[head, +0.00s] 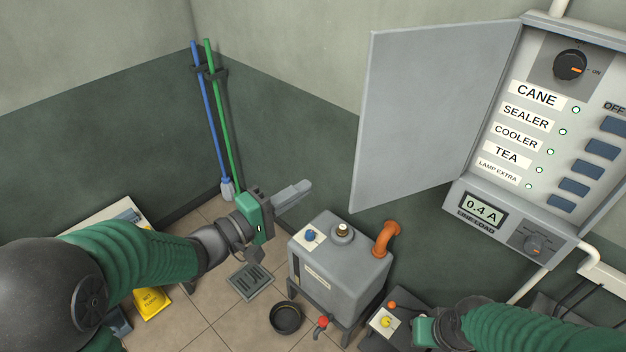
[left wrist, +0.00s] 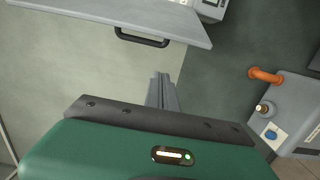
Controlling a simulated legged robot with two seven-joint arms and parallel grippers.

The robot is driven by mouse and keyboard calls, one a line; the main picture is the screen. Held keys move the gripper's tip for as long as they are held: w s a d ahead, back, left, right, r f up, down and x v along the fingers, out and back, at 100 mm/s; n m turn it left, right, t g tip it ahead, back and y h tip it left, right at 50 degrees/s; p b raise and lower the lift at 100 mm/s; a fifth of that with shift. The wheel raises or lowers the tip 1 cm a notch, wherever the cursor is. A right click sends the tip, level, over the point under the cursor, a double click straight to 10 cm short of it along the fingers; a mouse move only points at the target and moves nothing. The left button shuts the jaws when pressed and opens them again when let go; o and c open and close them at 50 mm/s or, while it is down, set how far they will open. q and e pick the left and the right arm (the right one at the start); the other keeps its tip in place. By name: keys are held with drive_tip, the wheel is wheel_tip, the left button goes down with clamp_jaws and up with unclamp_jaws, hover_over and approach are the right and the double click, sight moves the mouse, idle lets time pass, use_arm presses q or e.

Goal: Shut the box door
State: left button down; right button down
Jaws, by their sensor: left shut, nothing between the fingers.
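The box door (head: 432,112) is a flat grey panel, swung wide open to the left of the wall-mounted electrical box (head: 510,196). In the left wrist view the door (left wrist: 110,14) crosses the top, with a black handle (left wrist: 142,38) on its face. My left gripper (head: 304,187) is shut and empty, below and left of the door's lower edge and apart from it. It also shows in the left wrist view (left wrist: 162,80), short of the handle. My right gripper (head: 421,332) is low at the bottom right, far below the box; its fingers are not clear.
A grey tank machine (head: 340,268) with an orange elbow pipe (head: 387,238) stands below the door. A blue and a green pole (head: 222,130) lean in the corner. A black bowl (head: 287,318) and a yellow sign (head: 152,300) are on the floor. The air left of the door is clear.

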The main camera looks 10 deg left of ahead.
use_arm(q)
drive_tip(key=p+x, duration=0.1)
drive_tip(key=x, duration=0.9)
drive_tip(key=shift+s+d+f+p, duration=0.15)
drive_tip(key=shift+s+d, duration=0.1)
drive_tip(key=shift+s, duration=0.35)
drive_tip(key=shift+s+d+f+p, duration=0.15)
drive_tip(key=shift+s+d, duration=0.15)
drive_tip(key=shift+s, duration=0.3)
drive_tip(key=shift+s+d+p, duration=0.15)
drive_tip(key=shift+s+d, duration=0.1)
drive_tip(key=shift+s, duration=0.35)
